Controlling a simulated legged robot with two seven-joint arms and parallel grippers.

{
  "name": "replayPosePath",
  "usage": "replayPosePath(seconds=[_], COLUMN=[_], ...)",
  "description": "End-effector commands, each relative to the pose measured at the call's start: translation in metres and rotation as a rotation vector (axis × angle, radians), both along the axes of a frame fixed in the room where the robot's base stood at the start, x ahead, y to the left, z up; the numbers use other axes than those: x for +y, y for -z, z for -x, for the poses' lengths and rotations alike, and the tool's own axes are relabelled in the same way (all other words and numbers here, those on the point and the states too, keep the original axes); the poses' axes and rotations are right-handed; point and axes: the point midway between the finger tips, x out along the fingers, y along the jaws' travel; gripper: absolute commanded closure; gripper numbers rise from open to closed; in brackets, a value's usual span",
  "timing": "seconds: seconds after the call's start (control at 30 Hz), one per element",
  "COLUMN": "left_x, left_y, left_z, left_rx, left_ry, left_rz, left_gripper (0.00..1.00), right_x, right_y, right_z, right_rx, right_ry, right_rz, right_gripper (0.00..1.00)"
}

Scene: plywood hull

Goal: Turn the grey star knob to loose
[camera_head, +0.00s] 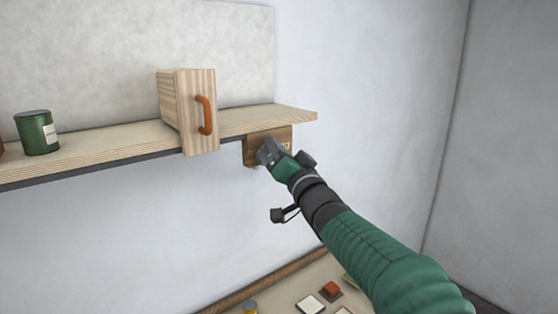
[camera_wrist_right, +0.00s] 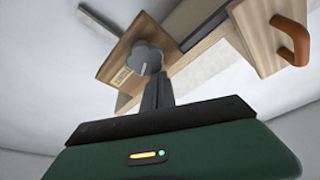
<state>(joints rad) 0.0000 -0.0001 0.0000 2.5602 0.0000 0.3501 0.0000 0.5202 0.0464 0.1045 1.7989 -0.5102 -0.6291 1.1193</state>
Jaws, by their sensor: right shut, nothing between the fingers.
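The grey star knob (camera_wrist_right: 146,57) is mounted on a brown wooden plate (camera_wrist_right: 112,68) under the shelf. The plate also shows in the head view (camera_head: 251,154); there my right gripper largely covers the knob. My right gripper (camera_wrist_right: 160,82) is shut and empty, its dark fingers pointing at the knob. In the wrist view the fingertips overlap the knob's lower right edge; I cannot tell whether they touch it. A small pale label (camera_wrist_right: 122,77) is on the plate, too small to read. My left gripper is out of view.
A wooden shelf (camera_head: 100,147) runs above and left of the knob. A wooden box (camera_head: 173,110) with an orange handle (camera_head: 206,115) stands on it, with a green can (camera_head: 37,133) farther left. Small items lie on a surface below, including a red block (camera_head: 330,289).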

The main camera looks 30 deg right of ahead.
Motion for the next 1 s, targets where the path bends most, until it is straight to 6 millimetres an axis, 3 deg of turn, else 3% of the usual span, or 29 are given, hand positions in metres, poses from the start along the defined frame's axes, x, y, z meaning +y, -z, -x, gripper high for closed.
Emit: replayPosePath(seconds=[0.4, 1.0], left_x=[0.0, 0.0], left_y=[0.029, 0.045], left_z=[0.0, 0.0], left_rx=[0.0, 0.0], left_ry=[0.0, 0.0], left_rz=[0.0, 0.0], left_gripper=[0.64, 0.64], right_x=[0.011, 0.023], right_y=[0.005, 0.009], right_z=[0.0, 0.001], right_rx=[-0.027, -0.066], right_ry=[0.0, 0.001], right_rz=[0.393, 0.883], right_gripper=[1.0, 1.0])
